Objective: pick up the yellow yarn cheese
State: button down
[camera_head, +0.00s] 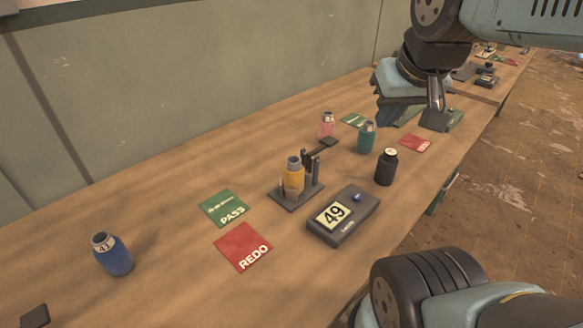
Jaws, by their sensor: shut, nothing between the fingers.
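The yellow yarn cheese (294,179), a yellow wound body with a grey top, stands upright on a dark stand (283,200) in the middle of the bench. Small posts and a dark upright bracket stand around it, and a pale piece covers part of its lower front. My gripper (418,110) is at the upper right, above the bench and well apart from the yellow cheese. It is shut and empty.
A dark box reading 49 (343,216) sits right of the stand. Green PASS (222,206) and red REDO (242,247) cards lie left. Blue (114,257), black (386,168), teal (366,138) and pink (327,125) cheeses stand around. A wall (190,85) runs behind the bench.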

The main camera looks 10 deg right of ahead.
aim_at(293, 171)
jog(key=k, duration=0.5)
jog(key=u, duration=0.65)
jog(key=k, duration=1.05)
jog(key=z, duration=0.7)
jog(key=i, duration=1)
jog(key=u, duration=0.1)
